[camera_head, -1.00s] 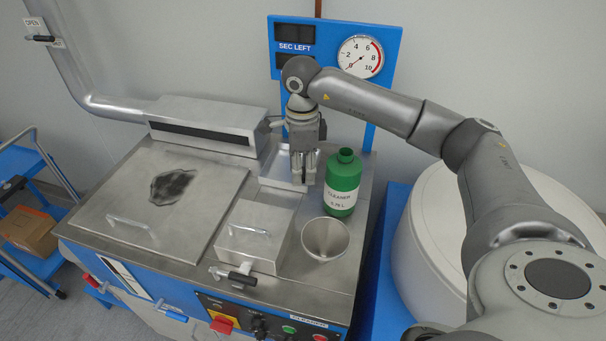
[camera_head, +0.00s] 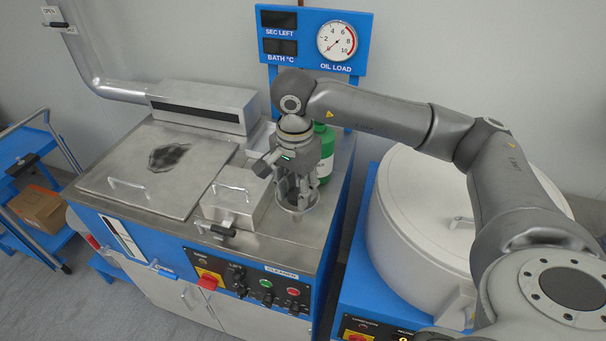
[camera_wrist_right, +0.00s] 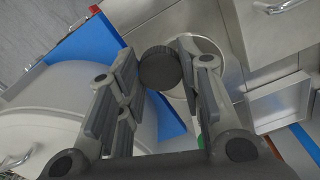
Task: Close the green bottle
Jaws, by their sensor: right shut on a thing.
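The green bottle (camera_head: 325,160) stands upright on the metal worktop, partly hidden behind my right gripper and wrist. Its neck shows at the top, but I cannot make out its mouth clearly now. My right gripper (camera_head: 294,202) points down in front of the bottle, over the metal funnel (camera_head: 313,194). In the right wrist view, the gripper (camera_wrist_right: 158,75) is shut on a dark round cap (camera_wrist_right: 160,68), with the funnel (camera_wrist_right: 207,50) below it. A sliver of green shows by the right finger there. My left gripper is not in view.
A small lidded metal box (camera_head: 232,196) is left of the funnel, and a large closed lid (camera_head: 155,165) lies further left. A gauge panel (camera_head: 315,42) stands behind. A big white drum (camera_head: 410,220) is at right. Switches line the front panel (camera_head: 250,282).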

